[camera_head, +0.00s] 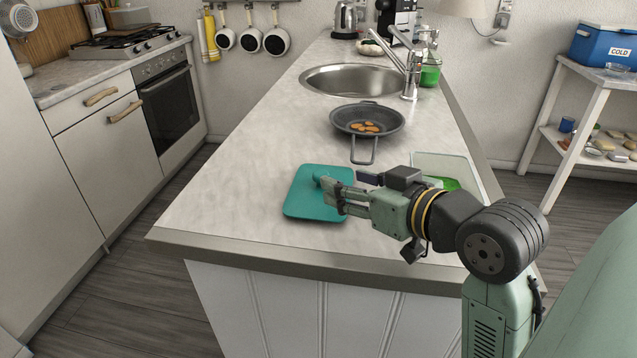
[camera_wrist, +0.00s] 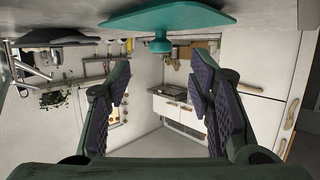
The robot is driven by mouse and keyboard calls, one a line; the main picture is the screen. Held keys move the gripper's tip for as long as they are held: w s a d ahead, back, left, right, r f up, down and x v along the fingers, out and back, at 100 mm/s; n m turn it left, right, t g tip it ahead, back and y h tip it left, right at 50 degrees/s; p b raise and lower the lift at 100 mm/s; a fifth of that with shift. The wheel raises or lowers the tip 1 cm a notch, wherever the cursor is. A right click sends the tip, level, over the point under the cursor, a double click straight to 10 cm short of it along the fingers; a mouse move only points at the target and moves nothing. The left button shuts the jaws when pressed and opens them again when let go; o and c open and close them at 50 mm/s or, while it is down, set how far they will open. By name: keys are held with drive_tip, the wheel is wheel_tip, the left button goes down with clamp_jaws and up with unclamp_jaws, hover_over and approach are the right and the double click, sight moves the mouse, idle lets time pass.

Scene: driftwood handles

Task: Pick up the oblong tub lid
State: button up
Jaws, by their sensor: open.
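The oblong tub lid (camera_head: 304,203) is a teal rounded plate with a small knob on top. It lies flat on the countertop near the front edge. My gripper (camera_head: 334,194) is over the right part of the lid, close to the knob, and partly hides it. In the wrist view, which is upside down, the lid (camera_wrist: 205,19) is at the top with its knob (camera_wrist: 160,46) pointing down. My gripper (camera_wrist: 162,82) is open there, its fingers apart and empty, with the knob between them in the picture but farther off. I see no contact with the lid.
A clear rectangular tub (camera_head: 447,163) with green contents stands right of the lid, behind my arm. A black pan (camera_head: 369,119) with brown pieces stands beyond, its handle toward the lid. A sink (camera_head: 352,79) lies farther back. Counter left of the lid is clear.

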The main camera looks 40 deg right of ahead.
sight(321, 172)
drive_tip(key=p+x, duration=0.2)
drive_tip(key=x, duration=0.4)
drive_tip(key=shift+w, duration=0.25)
drive_tip(key=shift+c, duration=0.2)
drive_tip(key=c, duration=1)
drive_tip(key=shift+r, duration=0.1)
